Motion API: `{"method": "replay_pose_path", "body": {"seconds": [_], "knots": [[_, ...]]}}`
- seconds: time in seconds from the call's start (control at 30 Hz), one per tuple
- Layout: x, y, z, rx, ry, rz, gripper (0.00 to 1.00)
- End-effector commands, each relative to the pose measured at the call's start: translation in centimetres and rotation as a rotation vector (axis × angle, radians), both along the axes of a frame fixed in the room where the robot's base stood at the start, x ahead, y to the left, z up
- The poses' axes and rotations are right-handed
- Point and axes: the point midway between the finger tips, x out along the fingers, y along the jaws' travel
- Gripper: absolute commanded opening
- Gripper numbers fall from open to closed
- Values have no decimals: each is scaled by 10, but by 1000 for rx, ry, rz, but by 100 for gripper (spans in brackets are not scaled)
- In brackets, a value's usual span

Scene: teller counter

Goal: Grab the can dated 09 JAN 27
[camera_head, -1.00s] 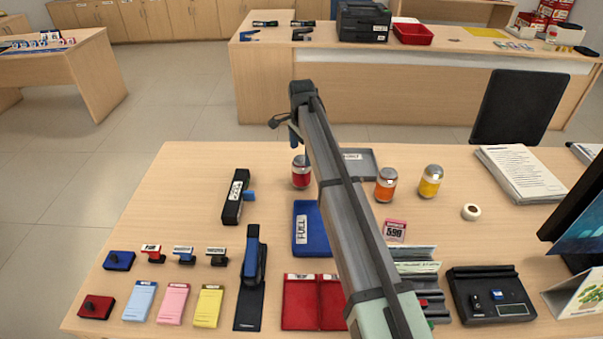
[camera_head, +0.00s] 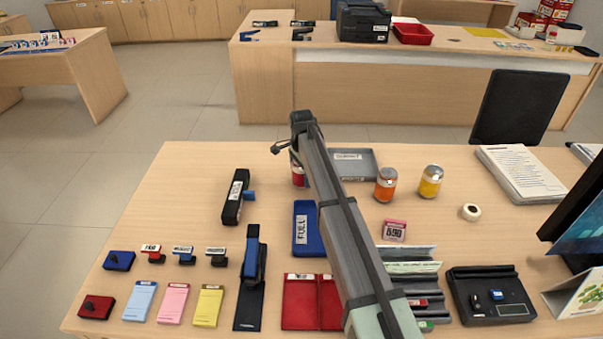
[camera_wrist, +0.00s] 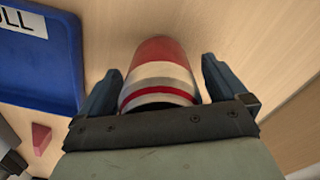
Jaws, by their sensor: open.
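A red can with a pale metal top (camera_head: 298,178) stands on the desk, partly hidden behind my arm in the head view. In the wrist view the red can (camera_wrist: 160,75) lies between the two fingers of my open gripper (camera_wrist: 160,92), with a gap beside it. An orange can (camera_head: 386,185) and a yellow can (camera_head: 430,181) stand to the right, apart from my gripper. No date can be read on any can.
A blue tray (camera_head: 306,240) lies just in front of the red can; it also shows in the wrist view (camera_wrist: 40,75). A grey tray (camera_head: 362,160) lies behind my arm. A white roll (camera_head: 469,212) lies right.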

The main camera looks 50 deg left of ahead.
Motion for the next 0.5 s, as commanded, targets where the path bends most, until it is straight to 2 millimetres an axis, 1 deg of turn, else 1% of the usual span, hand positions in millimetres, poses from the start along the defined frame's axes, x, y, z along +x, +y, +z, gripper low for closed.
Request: {"method": "replay_pose_path", "body": {"seconds": [0.13,0.5], "knots": [[0,0,0,0,0,0,98],[0,0,1,0,0,0,63]]}}
